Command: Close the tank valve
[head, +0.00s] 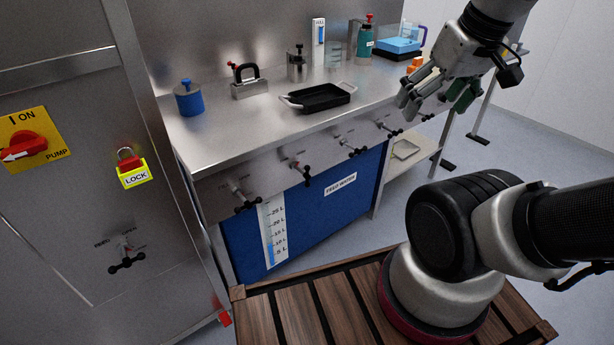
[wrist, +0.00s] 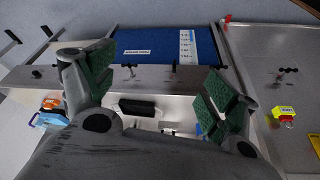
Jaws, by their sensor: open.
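Another black-handled valve (head: 126,260) is on the left cabinet. The blue feed-water tank (head: 345,205) stands below the bench. My gripper (head: 436,103) is open and empty, raised near the bench's right end. In the wrist view, its fingers (wrist: 160,85) are wide apart, with valves (wrist: 130,68) beyond them.
A yellow LOCK tag (head: 133,174) and red pump switch (head: 28,145) are on the left cabinet.

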